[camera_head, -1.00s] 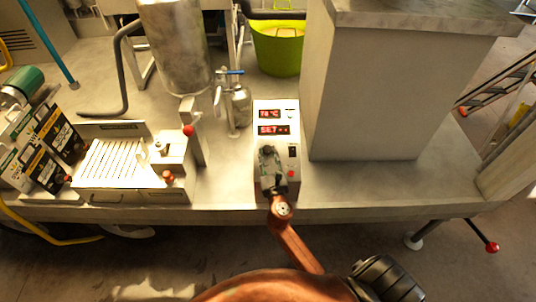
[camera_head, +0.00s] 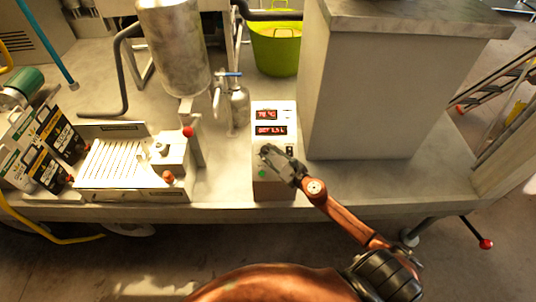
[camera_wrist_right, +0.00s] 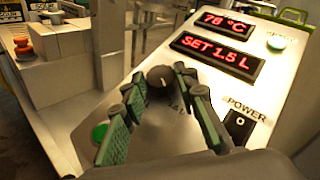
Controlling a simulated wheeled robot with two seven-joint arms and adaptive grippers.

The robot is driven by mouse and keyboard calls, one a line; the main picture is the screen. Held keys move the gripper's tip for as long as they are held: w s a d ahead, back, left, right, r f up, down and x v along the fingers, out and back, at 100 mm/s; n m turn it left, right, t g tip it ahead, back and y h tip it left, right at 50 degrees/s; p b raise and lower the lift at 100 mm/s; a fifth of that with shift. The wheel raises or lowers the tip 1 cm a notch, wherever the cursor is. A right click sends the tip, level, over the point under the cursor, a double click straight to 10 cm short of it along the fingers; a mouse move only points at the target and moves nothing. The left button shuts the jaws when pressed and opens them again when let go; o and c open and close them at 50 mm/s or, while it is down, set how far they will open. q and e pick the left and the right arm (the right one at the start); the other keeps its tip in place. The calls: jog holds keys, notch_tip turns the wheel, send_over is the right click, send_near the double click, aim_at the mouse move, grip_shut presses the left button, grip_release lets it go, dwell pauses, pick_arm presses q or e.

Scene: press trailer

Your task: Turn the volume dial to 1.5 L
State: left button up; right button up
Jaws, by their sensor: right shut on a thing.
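My right gripper (camera_head: 268,153) is shut on the dial, with the wrist reaching in from the lower right. The dial's scale is mostly hidden behind the fingers. My left gripper is not in view.
A green button (camera_head: 262,173) is at the panel's lower left, and a black POWER switch (camera_wrist_right: 239,125) is right of the dial. A large grey block (camera_head: 355,100) stands close on the right.

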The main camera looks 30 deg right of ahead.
jog(key=shift+n+y, duration=0.4)
jog(key=o, duration=1.2)
jog(key=shift+c, duration=0.2)
jog(key=v, duration=1.2)
jog(key=shift+r, duration=0.1)
